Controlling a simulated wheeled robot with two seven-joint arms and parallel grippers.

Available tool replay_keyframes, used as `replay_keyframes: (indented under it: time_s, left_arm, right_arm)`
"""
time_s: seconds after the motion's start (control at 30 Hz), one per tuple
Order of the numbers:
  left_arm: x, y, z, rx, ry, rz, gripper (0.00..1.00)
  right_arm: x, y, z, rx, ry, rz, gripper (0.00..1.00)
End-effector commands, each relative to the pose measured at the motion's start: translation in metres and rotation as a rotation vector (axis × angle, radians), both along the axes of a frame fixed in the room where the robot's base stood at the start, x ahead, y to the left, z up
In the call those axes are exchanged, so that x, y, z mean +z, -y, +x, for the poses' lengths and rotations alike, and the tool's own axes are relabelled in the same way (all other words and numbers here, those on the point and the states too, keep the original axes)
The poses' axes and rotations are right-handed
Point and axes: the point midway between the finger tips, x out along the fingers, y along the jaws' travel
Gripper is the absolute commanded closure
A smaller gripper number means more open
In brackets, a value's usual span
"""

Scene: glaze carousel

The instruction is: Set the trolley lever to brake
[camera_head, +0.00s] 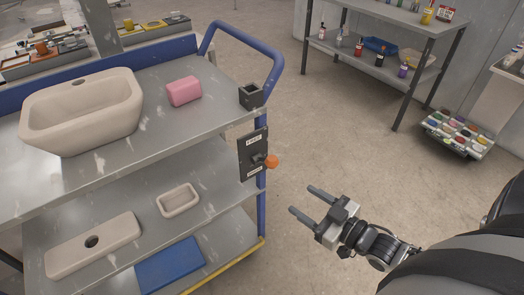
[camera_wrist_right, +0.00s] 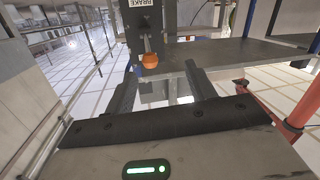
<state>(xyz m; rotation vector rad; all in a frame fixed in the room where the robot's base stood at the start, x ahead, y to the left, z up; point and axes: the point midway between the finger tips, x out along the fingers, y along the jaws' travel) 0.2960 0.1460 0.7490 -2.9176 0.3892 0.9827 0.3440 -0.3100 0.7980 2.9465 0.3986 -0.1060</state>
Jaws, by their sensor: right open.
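The blue-framed trolley (camera_head: 170,75) stands at the left. A dark lever plate (camera_head: 253,153) with small labels is on its corner post, and the lever's orange knob (camera_head: 271,161) sticks out to the right of it. In the right wrist view the knob (camera_wrist_right: 149,60) is ahead, between the finger directions and nearer the left finger; a label reading BRAKE (camera_wrist_right: 131,3) shows at the top edge. I cannot tell the lever's exact setting. My right gripper (camera_head: 301,199) is open and empty, apart from the knob, to its lower right. My left gripper is not in view.
The trolley carries a basin (camera_head: 82,110), a pink block (camera_head: 184,91), a dark square cup (camera_head: 251,96) and lower-shelf pieces. A metal shelf table (camera_head: 400,15) with bottles stands at the back. A tray of colour pots (camera_head: 458,133) is at the right. Floor between is clear.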

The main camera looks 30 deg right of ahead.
Motion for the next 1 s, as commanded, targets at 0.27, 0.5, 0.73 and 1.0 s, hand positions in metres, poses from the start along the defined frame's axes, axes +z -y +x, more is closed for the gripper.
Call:
replay_keyframes:
  time_s: [0.27,0.5,0.73,1.0]
  left_arm:
    - [0.004,-0.001,0.004,0.000,0.011,0.007,0.64]
    - [0.004,-0.001,0.005,0.000,0.012,0.007,0.64]
    - [0.004,-0.002,0.005,0.001,0.010,0.007,0.64]
    - [0.003,-0.002,0.004,0.002,0.007,0.006,0.64]
  right_arm:
    - [0.023,0.023,0.019,0.014,0.106,-0.011,0.45]
    - [0.024,0.009,0.066,0.013,0.107,-0.010,0.45]
    - [0.024,-0.005,0.114,0.014,0.105,-0.010,0.45]
    - [0.022,-0.015,0.151,0.014,0.101,-0.010,0.45]
